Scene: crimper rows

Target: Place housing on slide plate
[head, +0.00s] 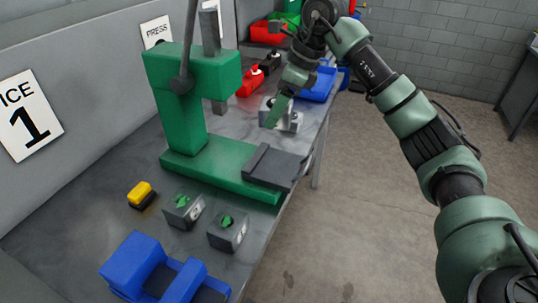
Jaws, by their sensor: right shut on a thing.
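The green press stands on the grey workbench, and the dark slide plate (274,167) lies bare on the front of its base. My right gripper (276,115) reaches down from the upper right, behind the press and beyond the slide plate. Its green finger is at a light grey metal housing (291,122), and it is shut on it. The finger and wrist cover part of the housing. I cannot tell whether the housing touches the bench or is lifted. My left gripper is not in view.
The green press (190,100) has a grey ram and lever above its base. Red and blue bins (320,86) are farther back.

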